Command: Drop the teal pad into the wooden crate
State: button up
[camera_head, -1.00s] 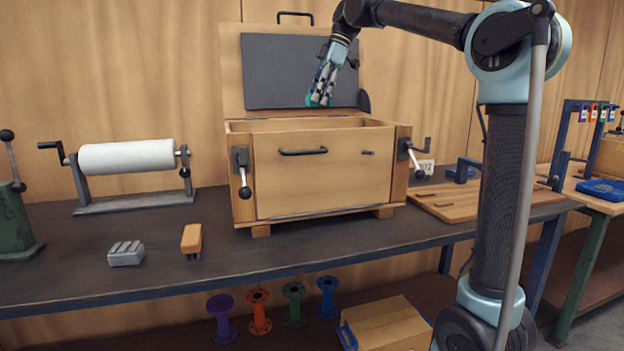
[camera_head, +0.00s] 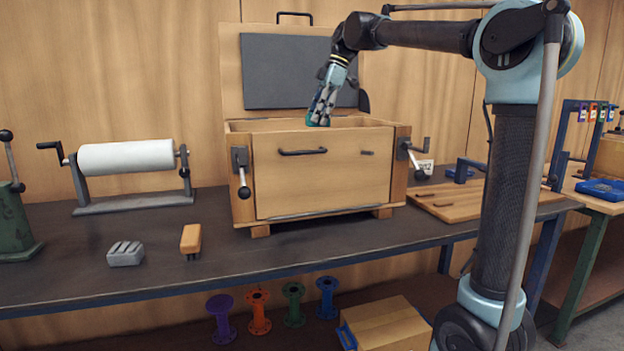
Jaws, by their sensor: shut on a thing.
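The wooden crate (camera_head: 322,180) stands on the dark workbench with its lid raised behind it and its top open. My gripper (camera_head: 322,112) points down over the crate's opening, its tips at about the height of the rim. It is shut on the teal pad (camera_head: 313,119), of which only a small teal part shows at the fingertips. The rest of the pad is hidden by the fingers, and the crate's inside is mostly hidden by its front wall.
A white roll on a stand (camera_head: 127,158), a grey block (camera_head: 125,253) and an orange-handled brush (camera_head: 191,240) are on the bench (camera_head: 90,280) at left. The crate's side levers (camera_head: 417,164) stick out. A wooden board (camera_head: 460,203) lies at right.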

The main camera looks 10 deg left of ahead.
jog(key=o, duration=1)
jog(key=shift+o, duration=0.2)
jog(key=shift+r, duration=0.1)
jog(key=v, duration=1.1)
jog(key=shift+w+d+r, duration=0.15)
jog(key=shift+d+r, duration=0.05)
jog(key=shift+r, duration=0.15)
